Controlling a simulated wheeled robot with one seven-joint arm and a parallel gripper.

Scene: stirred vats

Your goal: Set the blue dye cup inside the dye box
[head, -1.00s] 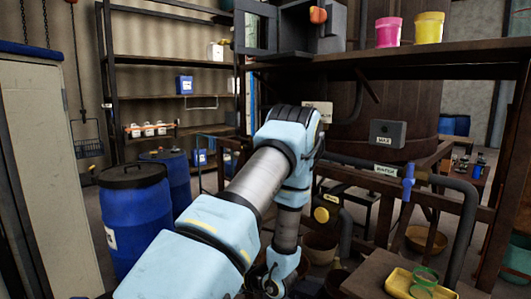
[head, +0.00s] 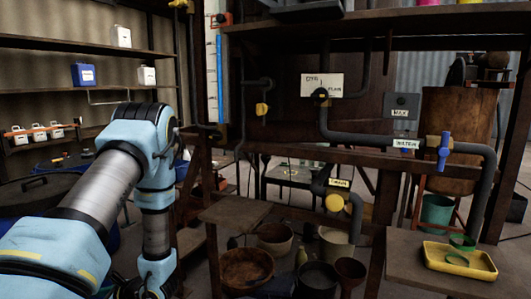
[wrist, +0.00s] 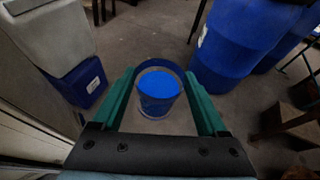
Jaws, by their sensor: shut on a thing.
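The blue dye cup (wrist: 158,92) shows in the wrist view between the two green fingers of my gripper (wrist: 160,100). It looks upright, with solid blue in its middle and a clear-looking rim around it. My gripper is shut on it, and floor shows below. In the head view my arm hangs down at the left and the gripper end is cut off at the bottom edge, so the cup is hidden there. A dark grey box (head: 290,10) at the top of the head view may be the dye box; only its lower part shows and its inside is not visible.
A brown shelf (head: 400,24) crosses the top right. Pipes with a blue-handled valve (head: 443,150) and a yellow drain knob (head: 334,202) run below it. A yellow tray (head: 459,260) lies on a low table at right. Blue drums (wrist: 240,45) stand near the gripper.

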